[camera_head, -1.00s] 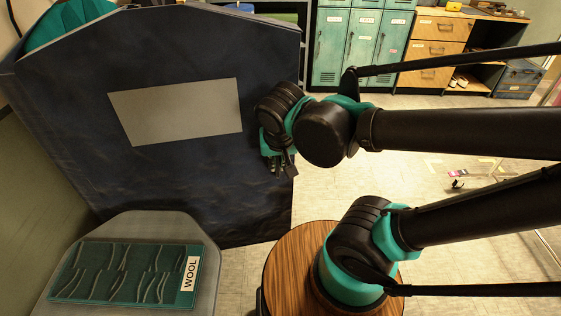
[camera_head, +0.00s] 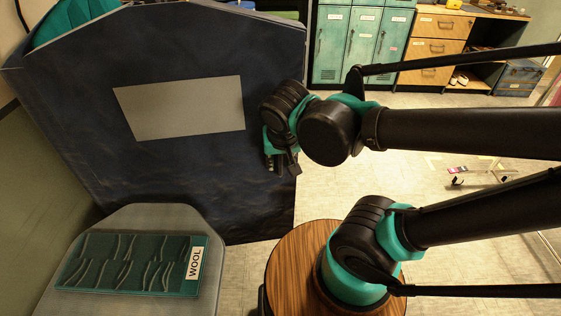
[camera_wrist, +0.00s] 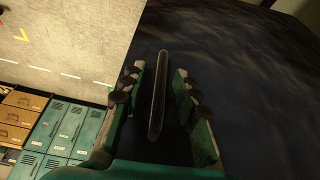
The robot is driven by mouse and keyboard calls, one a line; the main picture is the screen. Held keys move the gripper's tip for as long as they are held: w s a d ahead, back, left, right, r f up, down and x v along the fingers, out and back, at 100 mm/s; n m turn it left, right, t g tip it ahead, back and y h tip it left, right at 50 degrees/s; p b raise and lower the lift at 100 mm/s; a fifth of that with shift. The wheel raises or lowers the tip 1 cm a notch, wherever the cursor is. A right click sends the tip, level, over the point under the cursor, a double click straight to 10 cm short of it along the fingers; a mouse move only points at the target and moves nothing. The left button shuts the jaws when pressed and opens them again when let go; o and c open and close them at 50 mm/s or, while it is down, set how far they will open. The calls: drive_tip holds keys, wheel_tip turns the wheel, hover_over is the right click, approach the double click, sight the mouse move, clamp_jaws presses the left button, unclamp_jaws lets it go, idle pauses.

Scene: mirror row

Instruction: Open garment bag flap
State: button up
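The dark blue garment bag (camera_head: 190,185) fills the left of the head view, with a blank pale panel (camera_head: 185,106) on its front. My gripper (camera_head: 282,163) is at the bag's right edge, partly hidden by my arm in that view. In the wrist view the two fingers of my gripper (camera_wrist: 156,88) are apart. A thin dark upright bar, like a handle (camera_wrist: 159,90), shows between them in front of the dark bag surface (camera_wrist: 240,85). I see a gap on both sides of the bar, and no clear contact.
A grey padded seat with a teal folded piece labelled WOOL (camera_head: 130,264) is at the lower left. A round wooden top (camera_head: 290,262) is below my arm. Teal lockers (camera_head: 345,45) and a wooden drawer unit (camera_head: 430,47) stand at the back. Small items (camera_head: 470,170) lie on open floor at right.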

drive_tip(key=v, duration=1.2)
idle(0.6)
